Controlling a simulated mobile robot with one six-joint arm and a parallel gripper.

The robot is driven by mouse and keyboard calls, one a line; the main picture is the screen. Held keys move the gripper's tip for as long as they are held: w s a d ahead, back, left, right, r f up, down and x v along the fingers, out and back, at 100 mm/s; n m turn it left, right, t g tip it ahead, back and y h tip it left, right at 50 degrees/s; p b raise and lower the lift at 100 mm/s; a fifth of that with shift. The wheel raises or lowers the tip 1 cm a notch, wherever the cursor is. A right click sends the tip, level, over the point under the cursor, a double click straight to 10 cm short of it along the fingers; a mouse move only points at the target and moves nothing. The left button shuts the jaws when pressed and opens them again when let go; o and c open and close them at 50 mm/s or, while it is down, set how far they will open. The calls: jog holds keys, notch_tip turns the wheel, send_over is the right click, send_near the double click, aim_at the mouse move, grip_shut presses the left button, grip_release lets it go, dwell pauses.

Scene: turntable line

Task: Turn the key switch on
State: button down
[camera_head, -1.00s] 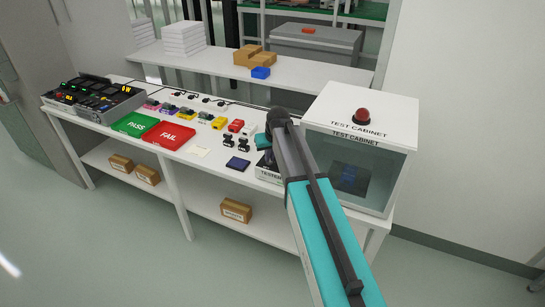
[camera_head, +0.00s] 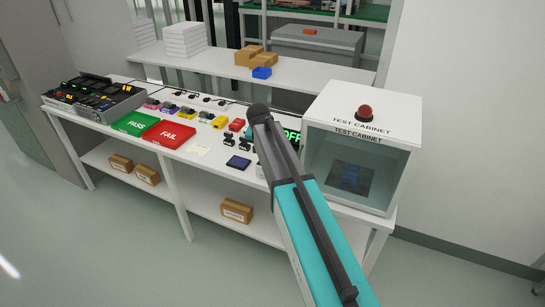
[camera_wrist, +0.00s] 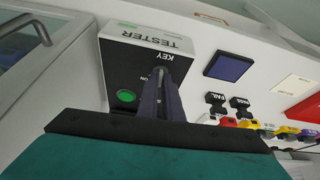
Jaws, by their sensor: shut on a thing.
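The tester box (camera_wrist: 120,60) fills the upper left of the wrist view, with a black top face and a white side lettered TESTER. The key switch, beside the KEY lettering (camera_wrist: 164,57), is mostly covered by my fingers. My gripper (camera_wrist: 161,78) points at it from above and is shut on the key. The key's angle is hidden. A green round button (camera_wrist: 126,96) sits on the same face. In the head view my arm covers the gripper and most of the box; a black display with green OFF lettering (camera_head: 291,135) shows behind the arm.
A glass-fronted test cabinet (camera_head: 400,118) with a red dome stands close right of my arm. A dark blue pad (camera_head: 238,162), several small clamps and connectors, a red FAIL tray (camera_head: 169,134) and a green PASS tray (camera_head: 134,124) lie to the left.

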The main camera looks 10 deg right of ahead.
jog(key=m, duration=0.2)
jog(key=m+g+h+b, duration=0.1)
jog(key=m, duration=0.1)
jog(key=m+g+b, duration=0.1)
jog(key=m, duration=0.1)
jog(key=shift+w+f+h, duration=0.1)
jog(key=shift+w+h, duration=0.2)
jog(key=shift+h, duration=0.1)
jog(key=shift+m+g+b, duration=0.6)
jog(key=shift+m+b, duration=0.1)
jog(key=shift+m, duration=1.3)
jog(key=shift+s, duration=0.1)
jog(key=c, duration=1.9)
grip_release()
jog(key=shift+a, duration=0.1)
